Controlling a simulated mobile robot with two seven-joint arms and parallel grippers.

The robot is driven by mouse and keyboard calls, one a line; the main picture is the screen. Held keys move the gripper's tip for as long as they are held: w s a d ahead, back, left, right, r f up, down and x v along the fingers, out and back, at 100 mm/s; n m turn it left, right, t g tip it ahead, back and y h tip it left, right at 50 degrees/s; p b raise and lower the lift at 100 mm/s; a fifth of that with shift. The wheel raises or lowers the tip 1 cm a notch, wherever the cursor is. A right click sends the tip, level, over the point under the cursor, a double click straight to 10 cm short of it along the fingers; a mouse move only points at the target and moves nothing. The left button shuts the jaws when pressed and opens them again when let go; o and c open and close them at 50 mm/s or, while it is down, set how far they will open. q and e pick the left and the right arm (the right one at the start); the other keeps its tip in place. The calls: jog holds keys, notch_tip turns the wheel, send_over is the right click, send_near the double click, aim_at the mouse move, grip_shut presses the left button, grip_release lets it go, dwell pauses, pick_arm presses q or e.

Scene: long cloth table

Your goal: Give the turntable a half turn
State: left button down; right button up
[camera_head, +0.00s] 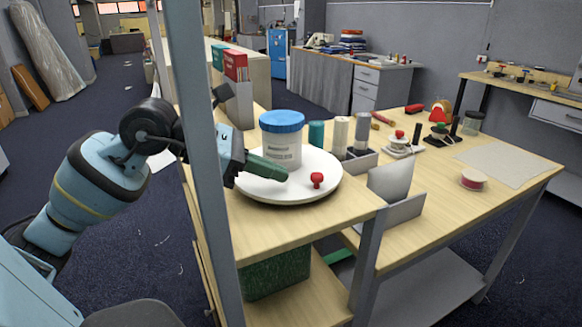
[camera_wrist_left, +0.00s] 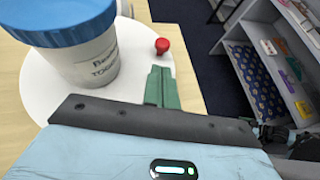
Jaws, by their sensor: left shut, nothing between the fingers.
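The white round turntable (camera_head: 322,186) lies on the near wooden table. A white tub with a blue lid (camera_head: 282,148) stands on it, and a red knob (camera_head: 317,179) sticks up near its front right edge. My left gripper (camera_head: 284,174) is shut and empty, its green fingers over the disc, in front of the tub and to the left of the red knob. In the left wrist view the fingers (camera_wrist_left: 161,86) are together, and the red knob (camera_wrist_left: 162,46) stands just beyond their tips, apart from them. The turntable (camera_wrist_left: 40,88) and tub (camera_wrist_left: 85,60) are at left. My right gripper is not in view.
A grey upright post (camera_head: 200,150) crosses the head view in front of my left arm. Behind the turntable stand several spools (camera_head: 340,136) and a grey tray (camera_head: 360,162). A grey holder (camera_head: 402,213) stands to its right. The table's front right corner is clear.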

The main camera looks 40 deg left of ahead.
aim_at(292, 189)
pick_arm(q)
jog(key=shift+w+d+p, duration=0.4)
jog(key=shift+w+d, duration=0.3)
jog(key=shift+w, duration=0.15)
jog(key=shift+w+d+f, duration=0.3)
jog(key=shift+w+d, duration=0.15)
jog(key=shift+w, duration=0.05)
jog(key=shift+w+a, duration=0.1)
